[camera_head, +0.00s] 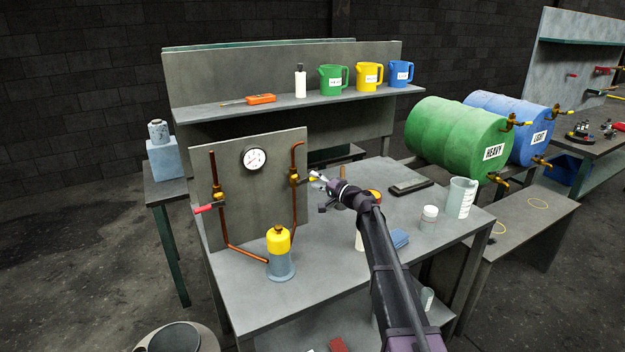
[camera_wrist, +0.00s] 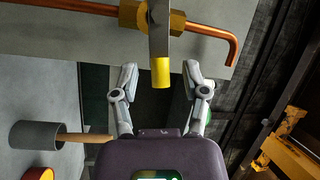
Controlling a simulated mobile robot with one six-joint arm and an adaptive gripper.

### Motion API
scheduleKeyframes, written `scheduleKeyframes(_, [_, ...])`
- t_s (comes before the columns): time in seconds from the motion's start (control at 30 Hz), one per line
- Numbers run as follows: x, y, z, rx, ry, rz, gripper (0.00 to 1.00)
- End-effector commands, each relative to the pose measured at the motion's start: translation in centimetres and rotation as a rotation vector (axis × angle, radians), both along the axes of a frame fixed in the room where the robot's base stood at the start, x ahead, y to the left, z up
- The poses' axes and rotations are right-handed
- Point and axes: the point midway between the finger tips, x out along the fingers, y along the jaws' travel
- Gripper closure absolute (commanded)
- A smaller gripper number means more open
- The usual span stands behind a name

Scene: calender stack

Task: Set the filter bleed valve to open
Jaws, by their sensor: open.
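An upright grey panel (camera_head: 262,192) on the workbench carries two brass valves on copper pipes. The right valve (camera_head: 294,178) has a lever with a yellow tip (camera_head: 309,180); the left valve (camera_head: 217,192) has a red-tipped lever (camera_head: 203,208). No label shows which is the filter bleed valve. My gripper (camera_head: 317,178) is at the right valve. In the wrist view my gripper (camera_wrist: 160,76) is open, with the yellow lever tip (camera_wrist: 161,73) between its fingers and a gap on both sides. That lever lies across its pipe (camera_wrist: 205,28).
A round gauge (camera_head: 254,159) sits on the panel between the valves. A yellow-topped filter canister (camera_head: 280,259) stands before the panel.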

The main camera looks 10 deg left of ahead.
Motion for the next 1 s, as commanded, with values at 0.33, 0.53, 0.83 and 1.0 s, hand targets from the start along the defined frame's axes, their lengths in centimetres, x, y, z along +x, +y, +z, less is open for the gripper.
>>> scheduleKeyframes(0.33, [0.69,1.24,0.11,0.0,0.0,0.001,0.42])
scheduleKeyframes(0.53, [0.67,1.21,0.11,0.0,0.0,0.001,0.42])
scheduleKeyframes(0.83, [0.68,1.2,0.11,0.0,0.0,0.001,1.0])
scheduleKeyframes(1.0, [0.68,1.21,0.16,-0.003,-0.002,0.001,1.0])
